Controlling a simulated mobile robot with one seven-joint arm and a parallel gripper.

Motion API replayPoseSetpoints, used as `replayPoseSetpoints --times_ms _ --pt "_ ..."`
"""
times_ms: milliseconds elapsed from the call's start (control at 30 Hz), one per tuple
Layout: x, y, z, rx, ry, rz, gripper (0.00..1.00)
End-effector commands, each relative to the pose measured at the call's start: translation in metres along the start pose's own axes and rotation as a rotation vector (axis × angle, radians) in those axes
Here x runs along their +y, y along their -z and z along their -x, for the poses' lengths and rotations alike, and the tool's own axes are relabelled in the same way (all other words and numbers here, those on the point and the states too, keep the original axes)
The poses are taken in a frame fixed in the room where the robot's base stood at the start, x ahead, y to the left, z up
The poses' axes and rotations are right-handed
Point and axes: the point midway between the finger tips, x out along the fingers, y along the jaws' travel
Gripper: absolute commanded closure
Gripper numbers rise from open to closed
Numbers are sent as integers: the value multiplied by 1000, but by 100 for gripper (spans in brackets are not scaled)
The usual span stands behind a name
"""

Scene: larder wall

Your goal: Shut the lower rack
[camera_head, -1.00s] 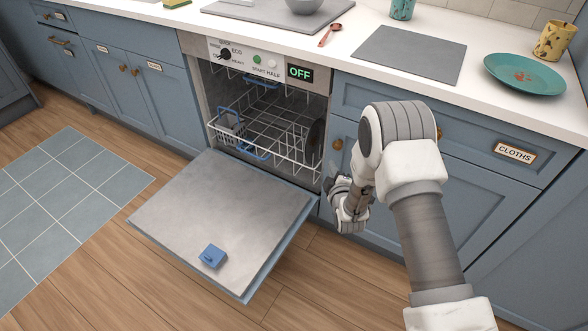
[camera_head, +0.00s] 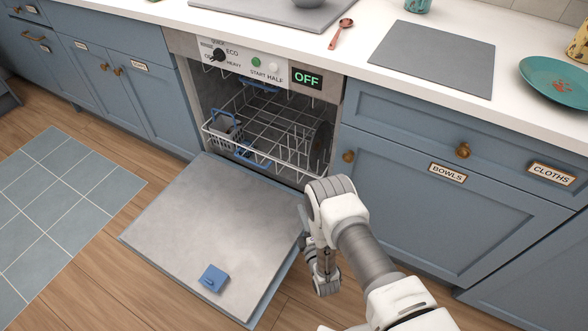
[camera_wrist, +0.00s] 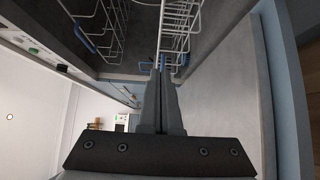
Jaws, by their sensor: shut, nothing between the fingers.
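The lower rack (camera_head: 270,145) is a white wire rack low in the open dishwasher, with a blue handle (camera_head: 250,156) at its front. It holds a grey basket (camera_head: 224,126) at left and a dark round plate (camera_head: 319,146) at right. Its front stands near the opening; how far it is out is hard to tell. In the wrist view the rack (camera_wrist: 178,28) shows beyond my fingertips. My gripper (camera_wrist: 160,75) is shut and empty, above the lowered door; contact with the rack cannot be told. In the head view my arm hides the fingers.
The dishwasher door (camera_head: 205,235) lies open in front, with a blue block (camera_head: 212,278) on it. An upper rack with a blue handle (camera_head: 258,84) sits above. Blue cabinets (camera_head: 450,215) stand at right.

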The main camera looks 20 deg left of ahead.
Motion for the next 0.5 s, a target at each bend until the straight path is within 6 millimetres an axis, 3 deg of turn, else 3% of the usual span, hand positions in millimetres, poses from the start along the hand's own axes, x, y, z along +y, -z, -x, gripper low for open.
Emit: replayPoseSetpoints --times_ms 267,500 --pt "-3 1 -6 2 -5 3 100" --pt "-4 1 -50 1 -9 3 100"
